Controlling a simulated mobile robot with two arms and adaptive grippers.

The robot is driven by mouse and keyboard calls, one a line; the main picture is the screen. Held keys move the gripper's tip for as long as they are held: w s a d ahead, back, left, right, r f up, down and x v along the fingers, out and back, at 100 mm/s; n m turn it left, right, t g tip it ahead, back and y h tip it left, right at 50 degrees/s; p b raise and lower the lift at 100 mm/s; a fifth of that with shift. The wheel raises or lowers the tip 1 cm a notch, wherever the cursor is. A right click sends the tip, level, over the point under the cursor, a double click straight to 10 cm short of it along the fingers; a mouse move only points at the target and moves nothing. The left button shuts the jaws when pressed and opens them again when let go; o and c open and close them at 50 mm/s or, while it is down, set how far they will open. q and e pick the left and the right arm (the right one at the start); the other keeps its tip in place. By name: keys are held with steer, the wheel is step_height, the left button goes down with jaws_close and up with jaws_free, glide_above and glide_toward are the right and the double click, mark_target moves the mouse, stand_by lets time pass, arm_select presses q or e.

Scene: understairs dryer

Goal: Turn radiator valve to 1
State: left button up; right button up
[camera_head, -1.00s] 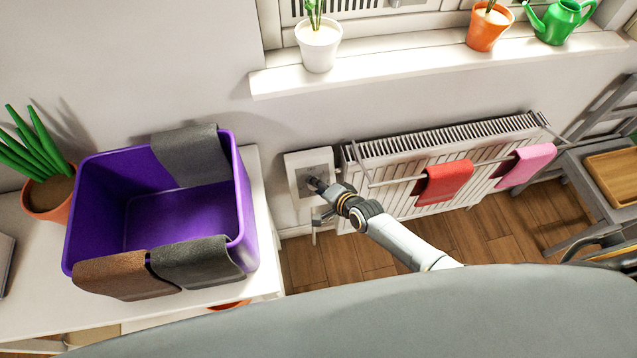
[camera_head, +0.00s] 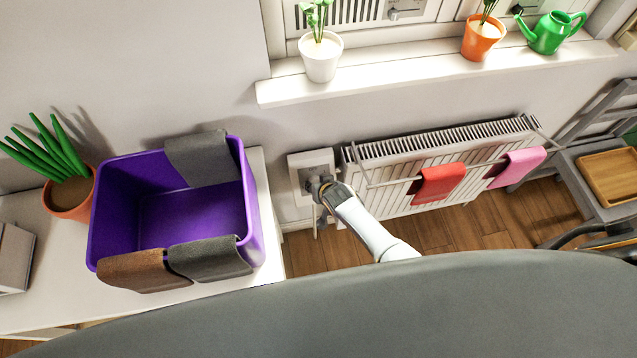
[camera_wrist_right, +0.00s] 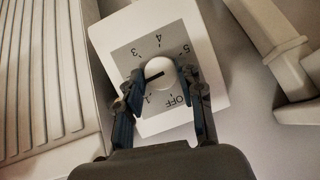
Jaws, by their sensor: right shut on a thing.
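The radiator valve is a white box (camera_head: 311,162) on the wall at the radiator's left end. In the right wrist view its grey dial plate (camera_wrist_right: 163,43) carries OFF, 1, 3, 4 and 5. Its round white knob (camera_wrist_right: 160,76) has a dark pointer line aimed left, between 3 and 1, where a finger covers the plate. My right gripper (camera_wrist_right: 160,82) is shut on the knob, one finger on each side. In the head view the gripper (camera_head: 318,187) is at the valve and hides the knob. My left gripper is not in view.
The radiator (camera_head: 450,140) has a drying rack with a red cloth (camera_head: 438,183) and a pink cloth (camera_head: 517,167). A purple bin (camera_head: 115,225) stands on the white table at left. A windowsill (camera_head: 430,73) with potted plants runs above.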

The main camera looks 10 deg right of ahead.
steer(key=shift+a+n+h+b, duration=0.2)
steer(key=shift+n+h+b, duration=0.3)
steer(key=shift+n, duration=0.7)
steer(key=shift+n+h+b, duration=0.7)
steer(key=shift+n+h, duration=0.2)
steer(key=shift+n, duration=0.7)
steer(key=o, duration=1.2)
steer(key=shift+v, duration=3.7)
steer(key=shift+a+f, duration=0.1)
